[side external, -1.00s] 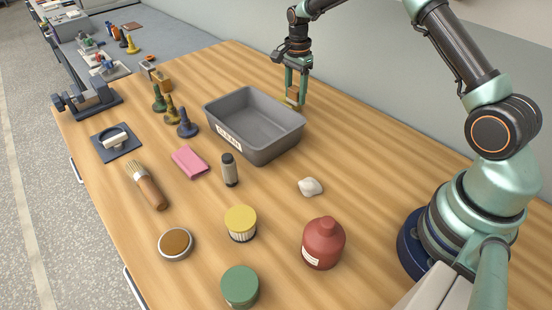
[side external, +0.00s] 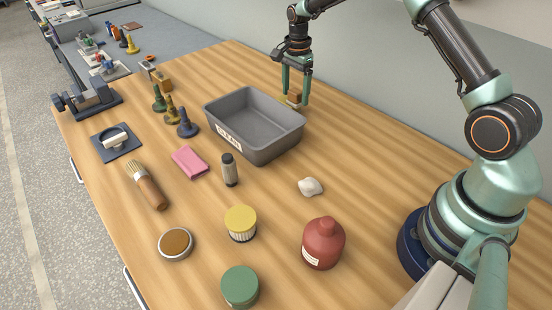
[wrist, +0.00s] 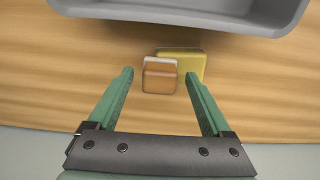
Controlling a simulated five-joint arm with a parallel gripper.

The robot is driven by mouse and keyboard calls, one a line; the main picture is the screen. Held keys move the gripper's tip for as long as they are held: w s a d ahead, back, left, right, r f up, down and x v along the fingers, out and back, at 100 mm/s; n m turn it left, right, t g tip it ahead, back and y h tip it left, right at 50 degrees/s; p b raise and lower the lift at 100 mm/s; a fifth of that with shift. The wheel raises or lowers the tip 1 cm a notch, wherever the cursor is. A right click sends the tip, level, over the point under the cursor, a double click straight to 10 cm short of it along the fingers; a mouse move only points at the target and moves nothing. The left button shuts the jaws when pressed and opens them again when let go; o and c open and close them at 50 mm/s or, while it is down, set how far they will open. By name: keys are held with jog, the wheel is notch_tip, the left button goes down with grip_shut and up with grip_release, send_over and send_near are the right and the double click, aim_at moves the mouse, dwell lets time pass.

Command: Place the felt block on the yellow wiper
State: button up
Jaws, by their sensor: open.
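The felt block (wrist: 160,77) is a small orange-brown block with a pale strip along its far edge. The yellow wiper (wrist: 194,64) is a flat yellow piece on the table. In the wrist view the block overlaps the wiper's left part and sticks out past its left edge; how much it rests on it is unclear. In the side view the block (side external: 295,98) sits low behind the grey bin, with the wiper mostly hidden. My gripper (wrist: 158,74) is open, its fingers apart on both sides of the block; it also shows in the side view (side external: 295,99).
The grey bin (side external: 217,110) stands just beside the block. A white lump (side external: 310,187), red bottle (side external: 323,243), yellow-lidded jar (side external: 240,223), pink cloth (side external: 189,162) and brush (side external: 147,186) are farther off. Bare table lies right of the bin.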

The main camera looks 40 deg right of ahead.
notch_tip(320, 180, up, 11)
notch_tip(320, 180, up, 6)
jog(key=n+t, duration=0.1)
jog(key=n, duration=0.2)
send_over(295, 91)
jog(key=s+a, duration=0.3)
jog(key=s+a+r+n+t, duration=0.1)
jog(key=s+a+n+t, duration=0.1)
jog(key=s+a+n, duration=0.2)
jog(key=s+a+r+n+t, duration=0.1)
jog(key=s+a+n+t, duration=0.1)
jog(key=s+n, duration=0.9)
jog(key=s+a, duration=0.1)
jog(key=s, duration=0.4)
jog(key=shift+s+a+r+t, duration=0.2)
jog(key=shift+s+a+t, duration=0.1)
jog(key=shift+a, duration=0.1)
jog(key=shift+o, duration=0.5)
